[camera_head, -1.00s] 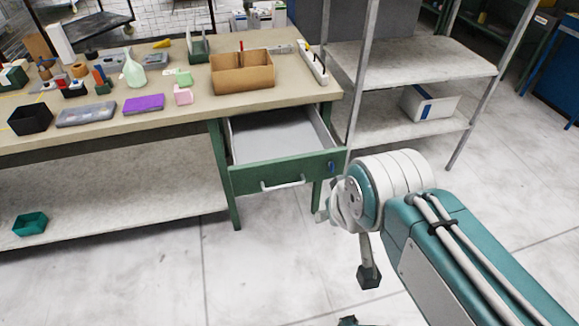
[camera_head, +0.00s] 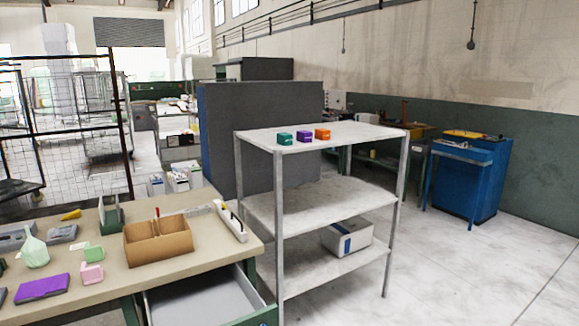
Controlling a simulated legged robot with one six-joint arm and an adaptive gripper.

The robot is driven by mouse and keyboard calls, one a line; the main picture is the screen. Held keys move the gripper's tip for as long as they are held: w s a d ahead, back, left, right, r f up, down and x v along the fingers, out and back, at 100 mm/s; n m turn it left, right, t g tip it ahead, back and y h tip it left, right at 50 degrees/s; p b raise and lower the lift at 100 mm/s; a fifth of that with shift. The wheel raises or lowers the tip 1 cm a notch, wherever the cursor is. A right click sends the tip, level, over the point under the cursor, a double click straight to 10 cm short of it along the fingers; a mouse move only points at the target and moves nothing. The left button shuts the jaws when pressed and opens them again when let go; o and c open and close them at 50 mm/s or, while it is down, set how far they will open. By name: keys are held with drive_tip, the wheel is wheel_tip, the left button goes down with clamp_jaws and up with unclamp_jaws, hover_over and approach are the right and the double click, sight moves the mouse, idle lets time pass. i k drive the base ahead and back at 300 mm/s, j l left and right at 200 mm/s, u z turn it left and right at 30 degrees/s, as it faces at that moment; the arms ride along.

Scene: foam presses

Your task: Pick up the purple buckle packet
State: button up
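A small purple packet (camera_head: 304,136) stands on the top shelf of the metal rack (camera_head: 352,148), between a teal packet (camera_head: 285,138) on its left and an orange packet (camera_head: 322,134) on its right. Any markings on them are too small to read. A flat purple item (camera_head: 42,288) lies on the workbench at the lower left. I cannot tell from its look whether it is a packet or a block. My gripper and arm are out of view.
The workbench (camera_head: 127,280) holds a cardboard box (camera_head: 158,240), a pale green bottle (camera_head: 35,250) and small pink and green items. Its drawer (camera_head: 195,300) is open beside the rack's left leg. A white box (camera_head: 347,237) sits on the lowest shelf. Floor to the right is clear.

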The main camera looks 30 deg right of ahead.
sight(303, 136)
drive_tip(key=i+l, duration=0.4)
drive_tip(key=l, duration=0.15)
drive_tip(key=i+l, duration=0.4)
drive_tip(key=l, duration=0.2)
drive_tip(key=i+l, duration=0.4)
drive_tip(key=l, duration=0.15)
